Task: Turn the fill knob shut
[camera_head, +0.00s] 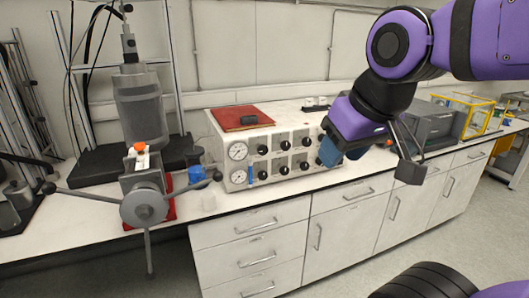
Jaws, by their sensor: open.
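A white control box (238,155) stands on the bench, with two round gauges at its left and rows of black knobs (285,145) across its front. The knob labels are too small to read, so I cannot tell which knob is the fill knob. My purple arm reaches in from the upper right. My gripper (340,153) is at the right end of the box front, beside the knobs, and covers that end. It is open and I see nothing held in it. Its fingertips are hard to make out, and contact with the box cannot be told.
A reactor (140,105) with a spoked handwheel (144,207) stands left of the box. A red book (240,118) lies on the box. A grey device (432,123) and a yellow-framed case (466,112) stand to the right. Drawers (250,235) front the bench.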

